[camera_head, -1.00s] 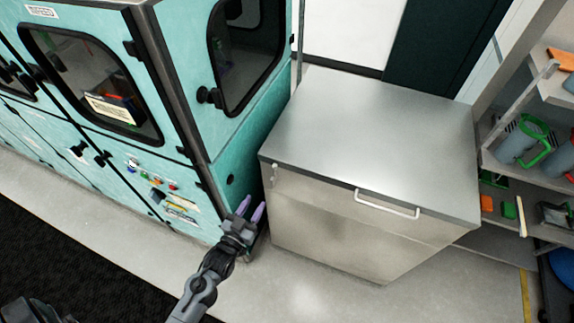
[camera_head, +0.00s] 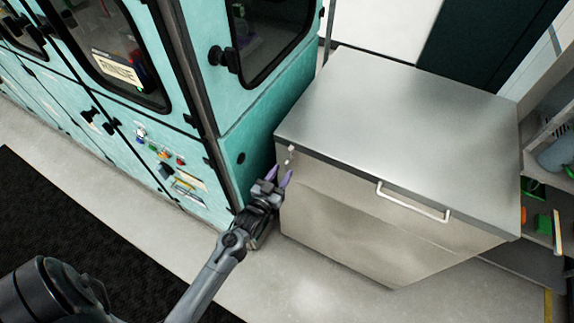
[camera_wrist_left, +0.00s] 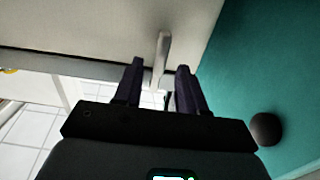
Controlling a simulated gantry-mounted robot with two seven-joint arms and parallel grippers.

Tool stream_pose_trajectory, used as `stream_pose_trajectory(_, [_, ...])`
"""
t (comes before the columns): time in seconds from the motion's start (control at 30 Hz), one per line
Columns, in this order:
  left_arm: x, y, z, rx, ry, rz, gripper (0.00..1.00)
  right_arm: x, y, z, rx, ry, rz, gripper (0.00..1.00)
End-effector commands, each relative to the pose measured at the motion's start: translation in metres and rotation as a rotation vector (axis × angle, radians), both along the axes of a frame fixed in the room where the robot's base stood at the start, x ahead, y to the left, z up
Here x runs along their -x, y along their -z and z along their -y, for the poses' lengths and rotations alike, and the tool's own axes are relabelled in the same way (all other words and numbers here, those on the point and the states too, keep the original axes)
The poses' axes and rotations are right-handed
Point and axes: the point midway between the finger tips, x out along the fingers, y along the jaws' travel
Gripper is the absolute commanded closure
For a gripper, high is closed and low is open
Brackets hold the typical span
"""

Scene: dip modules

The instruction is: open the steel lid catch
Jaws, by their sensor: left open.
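The steel lid catch (camera_head: 290,155) is a small pale lever at the front left corner of a steel chest (camera_head: 345,225), just under the edge of its flat lid (camera_head: 410,115). The lid lies shut. My left gripper (camera_head: 281,176) has purple fingers, open and pointing up at the chest corner just below the catch. In the left wrist view the catch (camera_wrist_left: 162,50) shows as a slim light bar, its lower end between the two open fingertips (camera_wrist_left: 160,68). I cannot tell whether either finger touches it. My right gripper is not in view.
A teal cabinet (camera_head: 255,125) with dark windows and knobs stands close to the left of the catch. A white bar handle (camera_head: 413,203) is on the chest front. Shelves (camera_head: 545,130) stand at the right. Pale floor (camera_head: 310,290) is clear in front.

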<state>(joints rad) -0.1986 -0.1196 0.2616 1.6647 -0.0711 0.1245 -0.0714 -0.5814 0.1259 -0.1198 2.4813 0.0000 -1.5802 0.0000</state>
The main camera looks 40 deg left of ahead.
Motion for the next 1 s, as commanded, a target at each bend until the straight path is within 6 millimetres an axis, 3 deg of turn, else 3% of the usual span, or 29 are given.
stream_pose_trajectory(0.3, [-0.037,0.000,-0.008,0.001,0.000,0.000,0.60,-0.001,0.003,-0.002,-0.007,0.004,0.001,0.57])
stream_pose_trajectory(0.73, [-0.043,0.000,-0.009,0.000,0.000,0.000,0.60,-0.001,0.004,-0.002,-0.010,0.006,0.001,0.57])
stream_pose_trajectory(1.0, [-0.043,0.000,-0.009,0.000,0.000,0.000,1.00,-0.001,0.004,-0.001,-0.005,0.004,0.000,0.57])
